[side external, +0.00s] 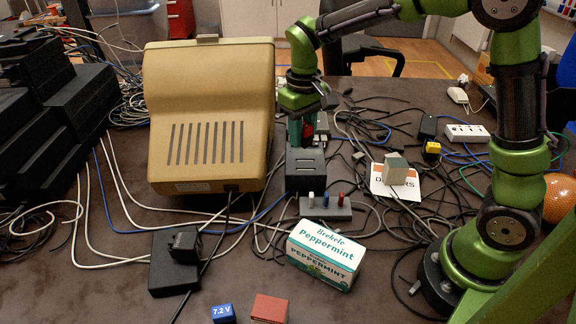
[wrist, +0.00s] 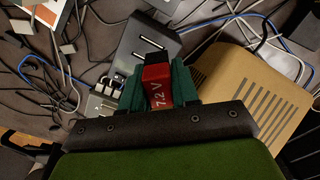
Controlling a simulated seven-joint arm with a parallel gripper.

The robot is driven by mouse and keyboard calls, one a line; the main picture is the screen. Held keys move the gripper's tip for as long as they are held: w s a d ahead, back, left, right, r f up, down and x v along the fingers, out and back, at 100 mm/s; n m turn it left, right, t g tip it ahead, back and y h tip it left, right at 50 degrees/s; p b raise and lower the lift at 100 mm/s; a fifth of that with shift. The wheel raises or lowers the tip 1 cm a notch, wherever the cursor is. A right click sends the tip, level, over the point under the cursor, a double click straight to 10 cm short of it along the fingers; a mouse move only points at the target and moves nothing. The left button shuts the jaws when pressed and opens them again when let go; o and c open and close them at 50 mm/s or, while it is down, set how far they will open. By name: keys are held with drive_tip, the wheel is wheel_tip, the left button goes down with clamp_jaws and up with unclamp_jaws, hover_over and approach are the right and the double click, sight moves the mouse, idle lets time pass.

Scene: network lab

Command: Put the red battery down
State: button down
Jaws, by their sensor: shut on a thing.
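My gripper (wrist: 157,88) is shut on the red battery (wrist: 157,83), which shows "7.2 V" between its green fingers in the wrist view. In the side external view my gripper (side external: 302,128) points down behind the black slotted box (side external: 304,172), and a bit of red shows between its fingers. The black box, with two slots on its face, also shows just past the battery in the wrist view (wrist: 146,42). I cannot tell whether the battery touches the box. A blue battery (side external: 223,313) marked "7.2 V" lies at the front edge of the picture.
A beige monitor (side external: 208,120) stands left of my gripper. A power strip with small coloured pegs (side external: 326,208), a Peppermint box (side external: 325,253), a red block (side external: 269,308) and a black adapter (side external: 174,262) lie in front. Cables cover much of the table.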

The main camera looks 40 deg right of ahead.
drive_tip(key=s+d+m, duration=0.3)
drive_tip(key=d+m, duration=0.1)
drive_tip(key=d, duration=0.7)
drive_tip(key=s+d+m, duration=0.3)
drive_tip(key=d+m, duration=0.1)
drive_tip(key=d, duration=0.8)
wheel_tip(320, 180, down, 10)
drive_tip(key=shift+w+r, duration=0.15)
drive_tip(key=shift+r, duration=0.05)
hover_over(348, 130)
drive_tip(key=shift+a+f, duration=0.1)
drive_tip(key=shift+f, duration=2.45)
drive_tip(key=shift+f, duration=0.2)
drive_tip(key=c, duration=0.8)
unclamp_jaws()
drive_tip(key=shift+c, duration=0.2)
